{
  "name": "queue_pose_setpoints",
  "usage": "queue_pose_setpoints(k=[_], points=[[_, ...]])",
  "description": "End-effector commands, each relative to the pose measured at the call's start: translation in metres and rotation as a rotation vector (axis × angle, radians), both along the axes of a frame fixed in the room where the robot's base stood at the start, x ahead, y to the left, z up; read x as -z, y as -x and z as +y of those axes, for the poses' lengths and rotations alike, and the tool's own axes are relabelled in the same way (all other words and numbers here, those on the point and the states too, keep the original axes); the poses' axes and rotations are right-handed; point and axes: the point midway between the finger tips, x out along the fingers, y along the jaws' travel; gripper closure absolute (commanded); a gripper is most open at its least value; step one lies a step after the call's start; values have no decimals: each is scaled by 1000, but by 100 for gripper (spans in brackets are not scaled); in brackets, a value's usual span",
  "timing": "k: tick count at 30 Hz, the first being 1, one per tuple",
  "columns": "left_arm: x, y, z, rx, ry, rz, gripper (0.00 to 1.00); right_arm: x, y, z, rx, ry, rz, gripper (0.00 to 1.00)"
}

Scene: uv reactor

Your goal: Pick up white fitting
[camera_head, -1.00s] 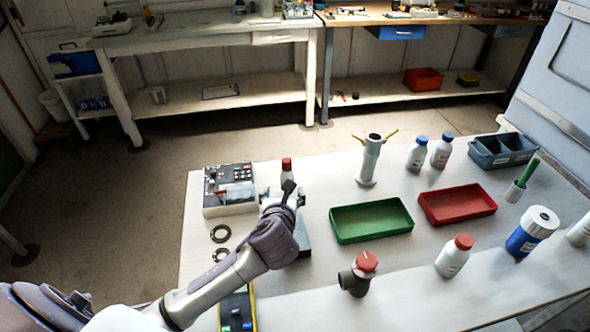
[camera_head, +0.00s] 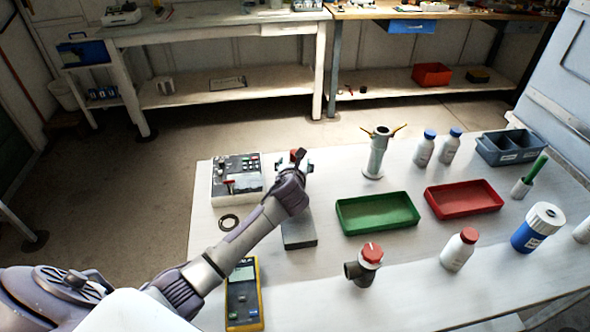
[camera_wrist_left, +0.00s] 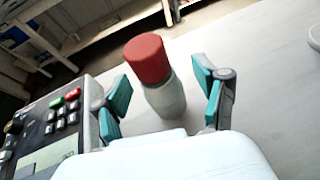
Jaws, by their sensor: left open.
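A white bottle-shaped piece with a red cap (camera_wrist_left: 165,98), which looks like the white fitting, stands upright on the white table in the left wrist view. My left gripper (camera_wrist_left: 162,85) is open, with one teal-padded finger on each side of this piece. Gaps show between the pads and the piece, so it is not gripped. In the head view my left gripper (camera_head: 302,165) is beside the control box and mostly hides the piece. My right gripper is not in view.
A control box (camera_head: 237,180) stands close on the left. A dark block (camera_head: 299,238) lies under my forearm, near a yellow meter (camera_head: 243,305). Green (camera_head: 378,228) and red (camera_head: 462,212) trays, a two-armed stand (camera_head: 376,160) and a red-topped elbow (camera_head: 358,275) are to the right.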

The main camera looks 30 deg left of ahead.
Motion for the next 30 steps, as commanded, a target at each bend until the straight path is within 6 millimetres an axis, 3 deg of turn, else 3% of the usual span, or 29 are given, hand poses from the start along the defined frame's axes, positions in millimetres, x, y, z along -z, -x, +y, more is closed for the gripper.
queue_pose_setpoints(k=[8, 19, 26, 30], points=[[1, -2, 1, 1, 0, -1, 31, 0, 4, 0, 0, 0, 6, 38], [1, -2, 1, 1, 0, 0, 93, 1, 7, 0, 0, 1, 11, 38], [-1, -2, 1, 1, 0, -2, 94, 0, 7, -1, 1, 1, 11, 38], [-15, -3, 1, 1, -1, -5, 94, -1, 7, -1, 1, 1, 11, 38]])
